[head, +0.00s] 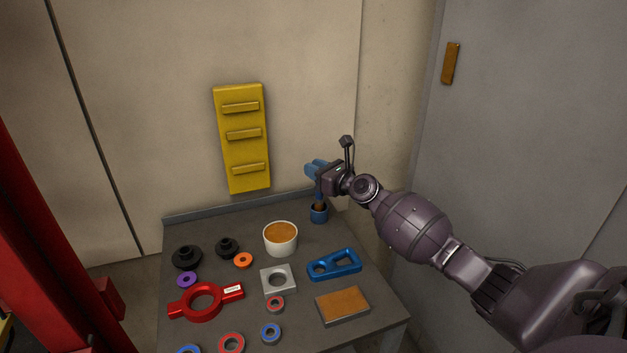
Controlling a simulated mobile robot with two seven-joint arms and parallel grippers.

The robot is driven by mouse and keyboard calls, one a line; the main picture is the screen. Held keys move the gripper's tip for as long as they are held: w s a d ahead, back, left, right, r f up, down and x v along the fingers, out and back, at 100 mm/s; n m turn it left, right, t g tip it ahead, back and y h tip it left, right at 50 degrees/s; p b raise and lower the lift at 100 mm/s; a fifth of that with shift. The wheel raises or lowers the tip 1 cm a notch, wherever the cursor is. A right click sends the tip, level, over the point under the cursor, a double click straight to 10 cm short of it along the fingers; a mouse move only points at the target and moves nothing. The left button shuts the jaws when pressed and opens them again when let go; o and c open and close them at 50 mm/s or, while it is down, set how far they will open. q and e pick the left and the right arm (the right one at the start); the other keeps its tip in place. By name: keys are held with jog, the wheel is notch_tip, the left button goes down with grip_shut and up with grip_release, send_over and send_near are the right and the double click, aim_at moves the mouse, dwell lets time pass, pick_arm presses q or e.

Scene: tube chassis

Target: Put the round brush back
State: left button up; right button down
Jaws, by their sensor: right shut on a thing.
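My right gripper (316,172) reaches in from the right, above the back right corner of the table. The fingers hide the top of the brush. My left gripper is not in view.
The grey table (215,255) holds a white tub (281,241) with orange-brown contents, a blue bracket (334,266), a red ring with handles (205,316), a grey block (277,279), a brown-topped pad (342,305) and several small rings. A yellow rack (241,150) stands behind.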

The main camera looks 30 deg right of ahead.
aim_at(319, 197)
pick_arm(q)
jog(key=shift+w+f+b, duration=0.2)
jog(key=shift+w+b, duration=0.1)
jog(key=shift+b, duration=0.05)
pick_arm(e)
notch_tip(319, 197, down, 2)
jog(key=shift+f, duration=0.1)
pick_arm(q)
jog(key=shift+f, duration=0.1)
pick_arm(e)
jog(key=shift+f, duration=0.2)
jog(key=c, duration=1)
grip_release()
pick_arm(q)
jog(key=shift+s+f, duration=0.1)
